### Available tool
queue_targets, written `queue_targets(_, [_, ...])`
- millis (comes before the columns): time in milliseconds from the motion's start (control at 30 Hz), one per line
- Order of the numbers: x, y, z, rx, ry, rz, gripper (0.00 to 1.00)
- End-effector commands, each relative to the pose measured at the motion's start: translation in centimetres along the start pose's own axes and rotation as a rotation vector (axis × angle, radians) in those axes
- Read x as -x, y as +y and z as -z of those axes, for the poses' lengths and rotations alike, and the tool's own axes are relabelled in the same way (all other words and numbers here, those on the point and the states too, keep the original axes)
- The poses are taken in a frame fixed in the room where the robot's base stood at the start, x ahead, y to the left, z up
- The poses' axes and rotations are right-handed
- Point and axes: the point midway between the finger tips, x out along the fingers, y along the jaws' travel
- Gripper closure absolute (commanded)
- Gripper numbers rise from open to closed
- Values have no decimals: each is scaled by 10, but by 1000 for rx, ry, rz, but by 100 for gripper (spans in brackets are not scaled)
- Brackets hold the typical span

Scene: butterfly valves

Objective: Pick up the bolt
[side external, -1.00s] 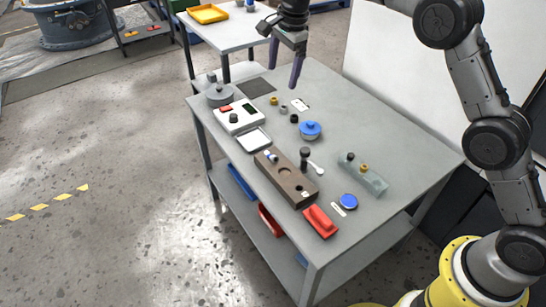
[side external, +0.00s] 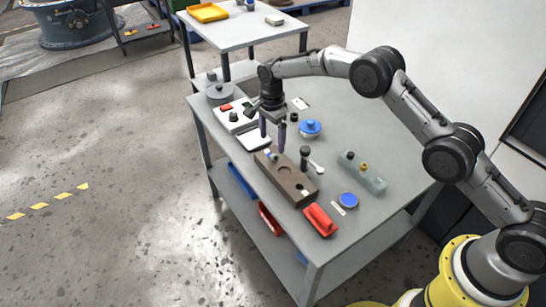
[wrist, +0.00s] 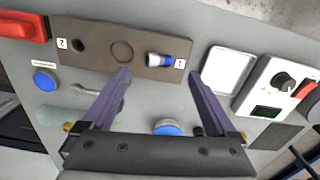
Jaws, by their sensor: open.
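A short piece with a silver end and a blue end, which looks like the bolt (wrist: 158,60), is at the end of a brown block (wrist: 98,48) beside the label "1". In the side view the bolt (side external: 267,154) shows small on the block (side external: 288,180), below my fingers. The block also has a round recess and a dark hole by the label "2". My gripper (side external: 273,143) is open and empty, pointing down above the bolt's end of the block. In the wrist view my fingertips (wrist: 160,73) lie to either side of the bolt, with nothing between them.
A dark upright piece (side external: 304,153) stands close beside the block. A red block (side external: 320,221), a blue disc (side external: 348,200) and a blue-lidded pot (side external: 310,127) are nearby.

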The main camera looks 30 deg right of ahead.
Motion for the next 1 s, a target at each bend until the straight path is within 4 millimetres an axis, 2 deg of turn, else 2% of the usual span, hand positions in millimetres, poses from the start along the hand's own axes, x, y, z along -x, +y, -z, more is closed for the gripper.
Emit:
queue_targets(167, [-13,1,0,0,0,-2,8])
queue_targets(433, [-49,3,-1,0,0,-1,8])
queue_targets(767, [-55,3,-1,0,0,1,8])
queue_targets(1000, [-55,3,-1,0,0,1,51])
